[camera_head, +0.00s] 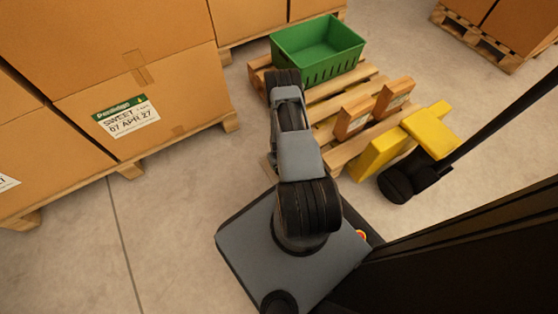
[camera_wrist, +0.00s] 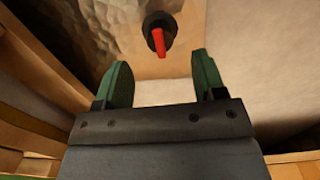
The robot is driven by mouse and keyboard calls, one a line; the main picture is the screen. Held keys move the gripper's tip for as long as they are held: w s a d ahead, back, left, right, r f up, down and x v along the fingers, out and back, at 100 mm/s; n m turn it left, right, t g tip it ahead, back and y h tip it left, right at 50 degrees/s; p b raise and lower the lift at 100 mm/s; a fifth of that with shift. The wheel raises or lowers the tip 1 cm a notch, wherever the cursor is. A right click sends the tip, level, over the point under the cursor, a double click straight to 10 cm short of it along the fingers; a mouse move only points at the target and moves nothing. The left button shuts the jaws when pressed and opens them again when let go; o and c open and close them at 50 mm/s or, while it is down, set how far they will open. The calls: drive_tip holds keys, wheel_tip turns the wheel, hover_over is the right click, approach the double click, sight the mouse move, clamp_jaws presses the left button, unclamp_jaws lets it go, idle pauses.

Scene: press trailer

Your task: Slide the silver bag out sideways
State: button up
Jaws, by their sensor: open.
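In the wrist view, a crinkled, shiny, brownish-tinted surface (camera_wrist: 105,32) at the top left looks like the silver bag. A round black fitting with a red lever (camera_wrist: 158,42) is at the top centre, beside that surface. My gripper (camera_wrist: 160,72) is open, with its two green fingers apart and nothing between them. The fitting appears just beyond the fingertips, between their lines; I see no contact. The bag cannot be made out in the head view, where my arm covers part of the pallet and my fingers are hidden.
A green crate (camera_head: 318,72) stands on a wooden pallet (camera_head: 343,86). Large cartons (camera_head: 150,90) are at the left. Bare floor (camera_head: 80,245) lies at the lower left.

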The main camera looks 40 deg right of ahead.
sight(274, 176)
drive_tip(key=shift+f+b, duration=1.2)
drive_tip(key=shift+f, duration=1.85)
drive_tip(key=shift+a, duration=0.1)
drive_tip(key=c, duration=1)
